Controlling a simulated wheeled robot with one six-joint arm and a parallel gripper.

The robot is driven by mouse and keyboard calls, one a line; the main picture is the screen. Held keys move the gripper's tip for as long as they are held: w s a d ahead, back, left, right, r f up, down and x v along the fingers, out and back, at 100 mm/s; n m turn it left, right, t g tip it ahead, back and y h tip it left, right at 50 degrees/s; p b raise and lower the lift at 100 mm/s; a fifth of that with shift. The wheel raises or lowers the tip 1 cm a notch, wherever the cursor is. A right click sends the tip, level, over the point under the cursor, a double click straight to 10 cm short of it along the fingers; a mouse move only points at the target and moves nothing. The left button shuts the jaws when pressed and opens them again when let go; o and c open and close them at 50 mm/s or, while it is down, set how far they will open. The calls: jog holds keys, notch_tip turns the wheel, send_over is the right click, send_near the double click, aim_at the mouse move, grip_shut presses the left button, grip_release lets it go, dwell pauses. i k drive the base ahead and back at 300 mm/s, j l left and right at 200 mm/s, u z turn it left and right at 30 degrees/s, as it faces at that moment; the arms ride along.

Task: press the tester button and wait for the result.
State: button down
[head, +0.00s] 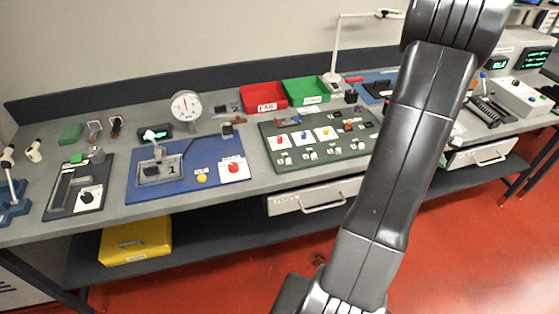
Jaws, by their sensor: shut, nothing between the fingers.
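A blue board (140,184) lies on the bench at centre left. It carries a grey metal fixture (180,166) marked "1" with a dark part in it, a yellow button (202,178) and a red button (234,168) on a white labelled plate. A small dark display (157,132) with faint green marks and a round dial gauge (186,107) stand behind the board. I cannot tell which button is the tester's. My gripper is out of view; only my dark arm shows, crossing the right half of the picture.
A dark green panel (330,160) with several coloured knobs lies right of the blue board. Red (262,94) and green (306,88) bins stand behind it. A yellow case (136,232) sits on the lower shelf.

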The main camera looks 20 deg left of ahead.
aim_at(201, 178)
jog(key=u, duration=2.5)
jog(key=l, duration=0.1)
